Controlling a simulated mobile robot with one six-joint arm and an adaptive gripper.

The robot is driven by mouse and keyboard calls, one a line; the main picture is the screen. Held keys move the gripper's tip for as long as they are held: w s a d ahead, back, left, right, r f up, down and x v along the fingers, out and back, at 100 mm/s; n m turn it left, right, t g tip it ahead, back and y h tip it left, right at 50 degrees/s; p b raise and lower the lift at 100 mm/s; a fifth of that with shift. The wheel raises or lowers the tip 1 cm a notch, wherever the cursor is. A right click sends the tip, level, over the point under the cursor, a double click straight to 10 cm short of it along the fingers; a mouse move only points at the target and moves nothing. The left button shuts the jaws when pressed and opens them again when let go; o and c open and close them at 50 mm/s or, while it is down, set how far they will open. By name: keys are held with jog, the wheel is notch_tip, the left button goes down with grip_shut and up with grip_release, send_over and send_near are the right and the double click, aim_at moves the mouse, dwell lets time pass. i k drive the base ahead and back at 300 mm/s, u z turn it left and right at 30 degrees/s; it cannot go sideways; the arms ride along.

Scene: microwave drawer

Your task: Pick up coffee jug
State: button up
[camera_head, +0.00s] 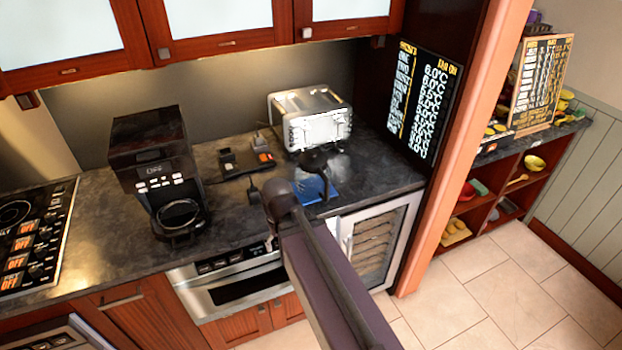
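The coffee jug (179,216) is a dark, round glass vessel with a black rim, seen from above. It sits at the foot of the black coffee maker (152,150), below its lit buttons, on the dark counter. Nothing of mine touches it. My arm (318,270) reaches up from the bottom of the picture, to the right of the jug and clear of it. Its end is over the front part of the counter, among small dark shapes. I cannot make out my gripper's fingers there, and the arm hides part of that area.
A white toaster (311,118) stands at the back right, with small dark items (245,162) left of it. A blue flat item (316,188) lies in front. A cooktop (33,235) is far left. A drawer-type oven (228,284) is below the counter. Overhead cabinets (220,25) hang above.

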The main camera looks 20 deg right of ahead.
aim_at(311, 183)
jog(key=z, duration=0.45)
jog(key=k, duration=0.85)
jog(key=u, duration=0.3)
jog(key=i, duration=0.5)
jog(key=u, duration=0.05)
